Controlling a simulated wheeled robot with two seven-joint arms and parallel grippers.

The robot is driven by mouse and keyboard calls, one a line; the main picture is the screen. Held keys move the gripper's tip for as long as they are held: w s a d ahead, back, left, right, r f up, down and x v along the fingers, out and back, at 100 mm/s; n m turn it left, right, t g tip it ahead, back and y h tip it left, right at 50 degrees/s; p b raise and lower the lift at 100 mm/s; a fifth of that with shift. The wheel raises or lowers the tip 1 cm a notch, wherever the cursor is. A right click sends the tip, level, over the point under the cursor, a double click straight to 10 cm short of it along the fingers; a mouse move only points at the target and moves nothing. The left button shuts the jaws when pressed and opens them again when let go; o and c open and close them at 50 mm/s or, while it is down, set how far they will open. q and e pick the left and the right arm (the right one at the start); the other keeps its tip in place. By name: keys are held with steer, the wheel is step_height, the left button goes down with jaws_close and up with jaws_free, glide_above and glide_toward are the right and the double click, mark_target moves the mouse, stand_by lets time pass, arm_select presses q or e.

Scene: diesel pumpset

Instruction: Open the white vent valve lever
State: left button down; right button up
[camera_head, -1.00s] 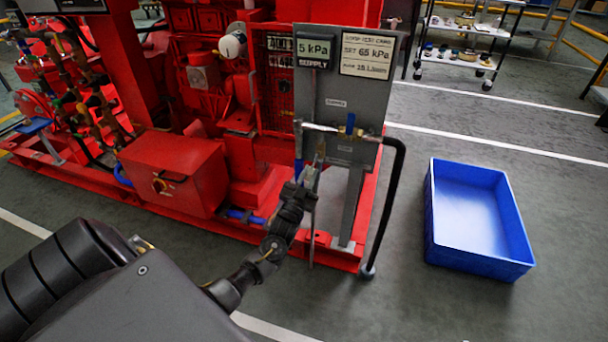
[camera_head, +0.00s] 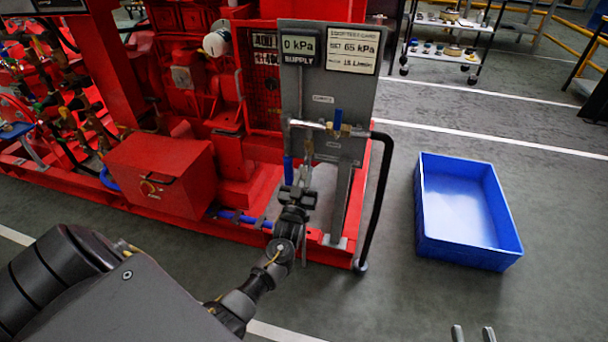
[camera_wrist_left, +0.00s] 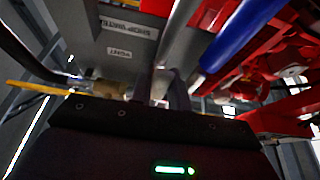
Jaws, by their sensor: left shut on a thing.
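The grey panel (camera_head: 350,95) carries a pipe with valves. A pale, thin piece (camera_head: 308,152), seemingly the white vent lever, stands at the tips of my left gripper (camera_head: 305,178), below the pipe. My left gripper is shut on it; the fingers hide much of it. In the left wrist view a pale strip (camera_wrist_left: 161,82) shows at the fingers, close to the VENT label (camera_wrist_left: 118,53). I cannot tell the lever's exact angle. The supply display (camera_head: 299,45) reads 0 kPa. My right gripper (camera_head: 473,334) shows only two spread fingertips at the bottom edge, with nothing between them.
A black hose (camera_head: 377,210) runs down the panel's right side. A blue bin (camera_head: 468,252) stands on open floor at right.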

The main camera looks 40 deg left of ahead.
arm_select(q)
steer(key=c, duration=1.3)
jaws_free()
steer(key=shift+s+d+f, duration=0.15)
steer(key=shift+s+f, duration=0.05)
steer(key=shift+s, duration=0.15)
steer(key=p+v, duration=0.1)
steer(key=v, duration=0.9)
arm_select(e)
steer(key=f, duration=0.1)
steer(key=d+f+g+h, duration=0.1)
steer(key=d+f, duration=0.1)
steer(key=shift+w+f+m+g+h, duration=0.15)
steer(key=shift+m+g+h, duration=0.15)
steer(key=shift+g+h, duration=0.1)
arm_select(q)
steer(key=shift+f, duration=0.1)
arm_select(e)
steer(key=shift+a, duration=0.1)
